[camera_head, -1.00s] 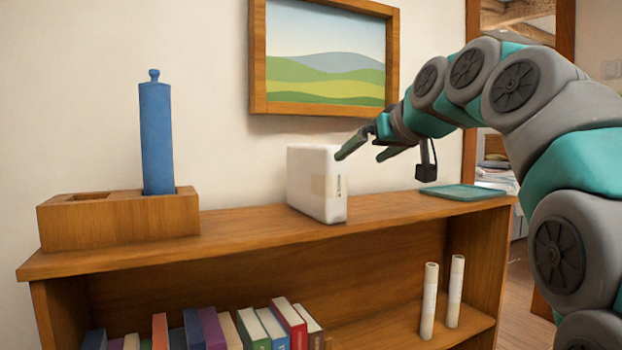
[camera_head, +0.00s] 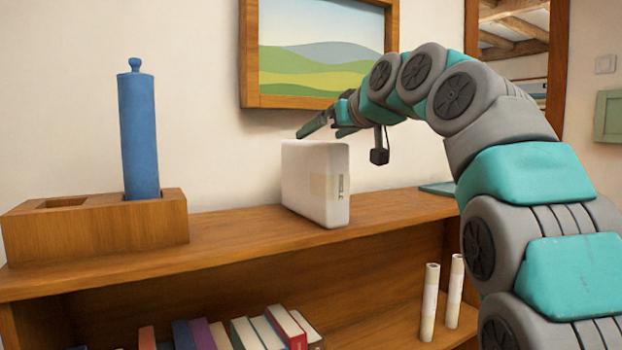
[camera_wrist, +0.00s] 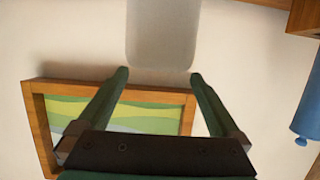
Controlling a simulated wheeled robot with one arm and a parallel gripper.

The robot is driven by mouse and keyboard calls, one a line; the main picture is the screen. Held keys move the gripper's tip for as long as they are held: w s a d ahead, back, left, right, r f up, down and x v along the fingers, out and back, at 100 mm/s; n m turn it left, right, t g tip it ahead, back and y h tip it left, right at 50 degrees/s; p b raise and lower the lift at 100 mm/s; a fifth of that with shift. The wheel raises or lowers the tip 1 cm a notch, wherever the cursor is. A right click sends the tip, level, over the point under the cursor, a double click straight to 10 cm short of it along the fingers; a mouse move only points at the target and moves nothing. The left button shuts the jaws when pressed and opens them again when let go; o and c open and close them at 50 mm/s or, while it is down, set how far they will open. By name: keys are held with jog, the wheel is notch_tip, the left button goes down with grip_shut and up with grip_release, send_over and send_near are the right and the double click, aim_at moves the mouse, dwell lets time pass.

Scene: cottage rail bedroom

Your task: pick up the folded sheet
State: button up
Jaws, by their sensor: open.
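The folded sheet (camera_head: 312,185) is a white upright block with a pale band, standing on top of the wooden bookcase (camera_head: 245,240). It also shows in the wrist view (camera_wrist: 163,35), at the top and upside down, beyond my fingertips. My gripper (camera_head: 320,134) is open and empty, with its fingers at about the height of the sheet's top edge or just above it in the head view. In the wrist view my gripper (camera_wrist: 159,75) has its two green fingers spread on either side of the sheet's width. I see no contact.
A wooden holder (camera_head: 100,225) with a blue cylinder (camera_head: 140,140) stands to the left. A framed picture (camera_head: 322,45) hangs on the wall behind. A flat teal item (camera_head: 437,188) lies to the right. Books (camera_head: 247,332) and two white tubes (camera_head: 430,300) are on the shelf below.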

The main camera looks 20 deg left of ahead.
jog(key=x, duration=0.2)
jog(key=p+x, duration=0.1)
jog(key=x, duration=0.1)
jog(key=shift+w+f, duration=0.2)
jog(key=shift+f, duration=0.25)
jog(key=shift+c, duration=0.2)
grip_shut()
jog(key=shift+r, duration=0.1)
